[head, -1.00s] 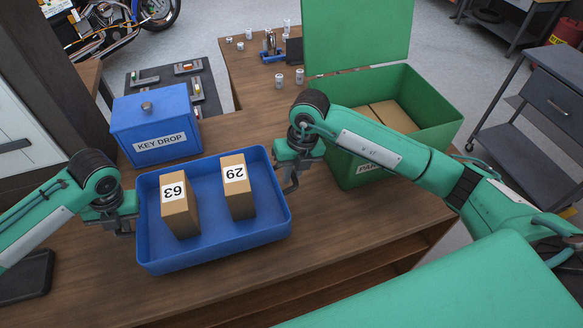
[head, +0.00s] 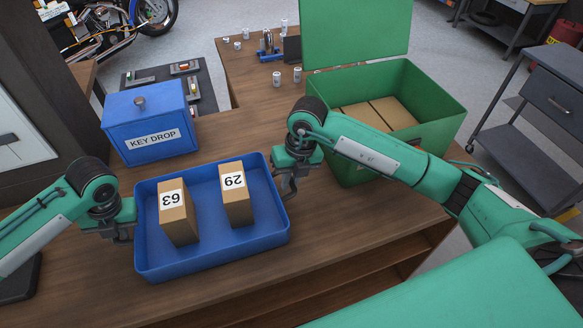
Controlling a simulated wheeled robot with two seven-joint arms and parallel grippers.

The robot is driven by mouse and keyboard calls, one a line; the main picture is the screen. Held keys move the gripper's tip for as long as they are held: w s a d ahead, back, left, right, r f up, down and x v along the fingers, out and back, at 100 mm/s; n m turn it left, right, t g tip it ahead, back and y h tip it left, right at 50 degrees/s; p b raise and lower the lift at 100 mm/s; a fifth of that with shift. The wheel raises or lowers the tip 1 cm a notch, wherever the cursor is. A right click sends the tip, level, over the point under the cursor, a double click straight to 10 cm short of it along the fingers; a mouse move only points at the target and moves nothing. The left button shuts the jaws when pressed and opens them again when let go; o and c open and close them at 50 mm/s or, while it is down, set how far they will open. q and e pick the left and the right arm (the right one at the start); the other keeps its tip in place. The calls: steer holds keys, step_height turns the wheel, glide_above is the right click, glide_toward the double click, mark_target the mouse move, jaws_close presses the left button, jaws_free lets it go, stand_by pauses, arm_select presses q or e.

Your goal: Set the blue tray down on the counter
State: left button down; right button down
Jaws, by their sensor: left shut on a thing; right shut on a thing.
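The blue tray (head: 213,257) is in the middle left of the head view, over the wooden counter (head: 330,230). I cannot tell whether its underside touches the counter. It carries two brown boxes, one labelled 63 (head: 178,222) and one labelled 29 (head: 237,205), both standing inside. My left gripper (head: 130,225) is shut on the tray's left wall. My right gripper (head: 285,185) is shut on the tray's right wall. The fingertips are partly hidden at both walls.
A blue key drop box (head: 150,120) stands just behind the tray. A green open-lidded bin (head: 440,120) holding boxes stands behind my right arm. Small cans (head: 277,78) and a dark mat (head: 165,75) lie further back. Bare counter lies to the tray's right.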

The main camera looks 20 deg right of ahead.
arm_select(q)
steer(key=c, duration=1.5)
jaws_free()
arm_select(e)
steer(key=c, duration=1.5)
jaws_free()
steer(key=shift+d+f, duration=0.1)
arm_select(q)
steer(key=shift+o, duration=0.2)
arm_select(e)
steer(key=shift+o, duration=0.2)
arm_select(q)
step_height(320, 180, up, 12)
steer(key=d, duration=0.2)
steer(key=shift+d+f, duration=0.15)
steer(key=shift+f, duration=0.05)
arm_select(e)
step_height(320, 180, up, 12)
steer(key=d, duration=0.2)
arm_select(q)
steer(key=shift+s, duration=0.15)
arm_select(e)
steer(key=shift+s+d+f, duration=0.1)
steer(key=shift+s+f, duration=0.05)
steer(key=shift+f, duration=0.05)
